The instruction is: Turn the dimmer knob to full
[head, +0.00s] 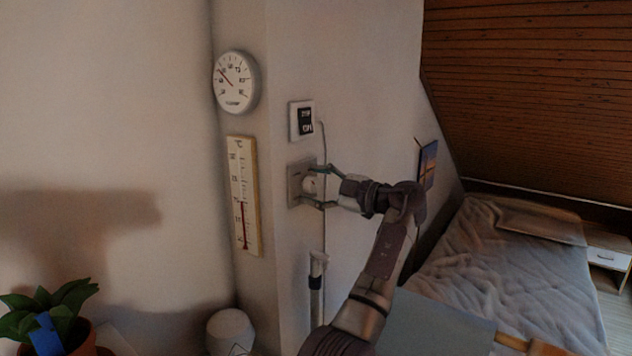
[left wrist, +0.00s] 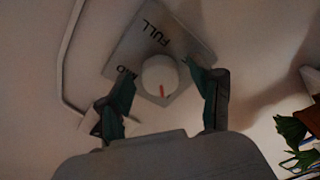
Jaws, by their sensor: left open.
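The dimmer is a grey square plate with a round white knob, mounted on the wall's narrow face; the knob (head: 309,185) shows small in the head view. In the left wrist view, the knob (left wrist: 158,72) carries a red mark that points down in the picture, away from the word FULL (left wrist: 155,33) on the plate. A partly hidden label, seemingly MID, is at the knob's left. My left gripper (head: 315,187) is open, its fingers on either side of the knob; I cannot tell whether they touch it. My right gripper is not in view.
A small switch or display (head: 302,120) is just above the dimmer. A round dial (head: 237,82) and a tall thermometer (head: 244,196) hang to the left. A potted plant (head: 50,315) stands lower left, a bed (head: 510,270) at right.

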